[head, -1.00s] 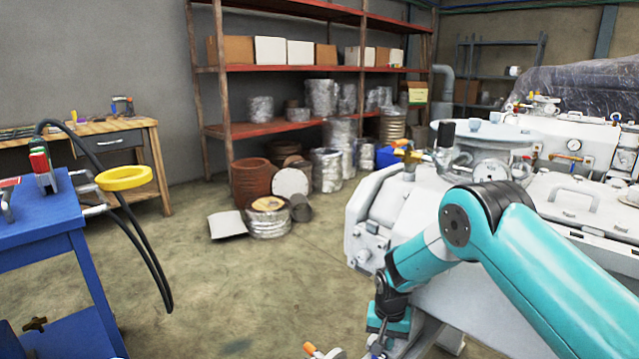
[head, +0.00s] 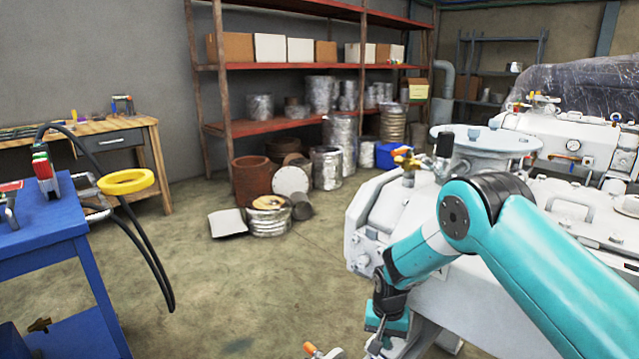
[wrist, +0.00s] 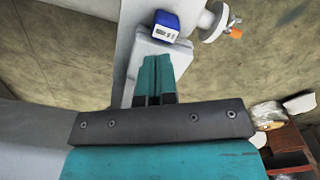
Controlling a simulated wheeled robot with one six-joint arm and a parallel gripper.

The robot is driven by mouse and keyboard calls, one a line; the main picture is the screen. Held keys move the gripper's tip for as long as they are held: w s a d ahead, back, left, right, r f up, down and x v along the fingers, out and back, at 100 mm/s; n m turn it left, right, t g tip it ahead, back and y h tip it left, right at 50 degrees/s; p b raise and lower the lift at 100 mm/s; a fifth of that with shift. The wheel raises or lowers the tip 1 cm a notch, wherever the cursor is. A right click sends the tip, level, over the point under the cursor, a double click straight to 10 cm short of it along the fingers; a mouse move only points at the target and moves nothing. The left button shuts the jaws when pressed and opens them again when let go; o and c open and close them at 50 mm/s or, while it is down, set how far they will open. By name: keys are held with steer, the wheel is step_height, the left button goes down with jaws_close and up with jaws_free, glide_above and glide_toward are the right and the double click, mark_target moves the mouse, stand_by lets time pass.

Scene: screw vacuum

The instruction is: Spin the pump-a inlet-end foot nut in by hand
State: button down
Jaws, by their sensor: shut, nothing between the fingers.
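The white pump (head: 405,215) stands at the right in the head view, partly behind my teal arm. My gripper (wrist: 160,62) shows in the wrist view with its two teal fingers together and nothing between them. The fingertips overlap the near part of a pale foot plate (wrist: 150,47). I cannot tell whether they touch it. No foot nut can be made out; the fingers may hide it. In the head view, my wrist hangs low beside the pump's lower end, and the fingertips are not clear.
A small blue box with a display (wrist: 166,27) sits just beyond the fingertips. A white round fitting with an orange end (wrist: 236,33) is to its right. A blue cart (head: 50,235) stands at the left. The floor (head: 240,290) between cart and pump is mostly open.

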step_height(320, 180, up, 2)
steer(key=shift+r+p, duration=0.1)
steer(key=shift+p, duration=0.3)
steer(key=shift+w, duration=0.1)
